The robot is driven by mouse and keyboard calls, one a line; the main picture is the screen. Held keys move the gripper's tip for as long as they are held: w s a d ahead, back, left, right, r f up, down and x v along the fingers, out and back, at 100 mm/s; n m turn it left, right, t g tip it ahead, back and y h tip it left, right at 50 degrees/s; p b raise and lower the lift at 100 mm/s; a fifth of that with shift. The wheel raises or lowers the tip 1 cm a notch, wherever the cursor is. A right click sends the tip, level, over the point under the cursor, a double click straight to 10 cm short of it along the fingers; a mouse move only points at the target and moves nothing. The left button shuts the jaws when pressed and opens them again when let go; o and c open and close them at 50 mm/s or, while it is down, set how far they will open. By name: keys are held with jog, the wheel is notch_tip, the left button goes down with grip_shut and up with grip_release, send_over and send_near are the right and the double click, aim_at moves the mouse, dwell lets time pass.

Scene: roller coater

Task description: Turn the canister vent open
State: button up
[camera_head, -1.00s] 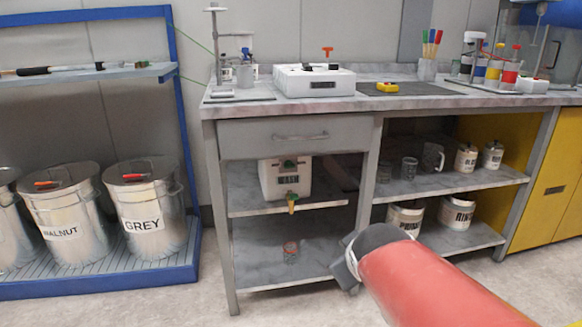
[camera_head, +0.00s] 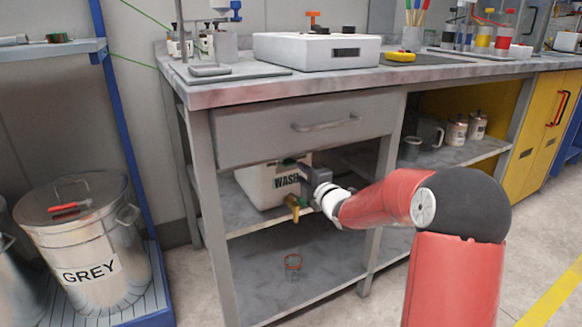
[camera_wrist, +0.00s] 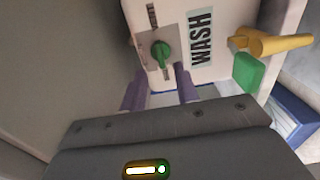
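The white canister marked WASH (camera_head: 262,187) sits on the shelf under the drawer. Its green vent knob (camera_wrist: 162,52) is on a grey plate beside the WASH label in the wrist view. My gripper (camera_head: 303,170) is at the canister's upper right. In the wrist view its two fingers (camera_wrist: 160,88) are apart and empty, pointing toward the knob with a gap before it. The canister also has a brass tap (camera_wrist: 270,42) with a green handle (camera_wrist: 248,72).
The drawer (camera_head: 305,125) hangs close above the canister and my gripper. A bench leg (camera_head: 383,170) stands right of the canister, beside my arm. The GREY bin (camera_head: 92,240) is at left.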

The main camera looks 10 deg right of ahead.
aim_at(291, 165)
jog(key=shift+x, duration=2.8)
grip_shut()
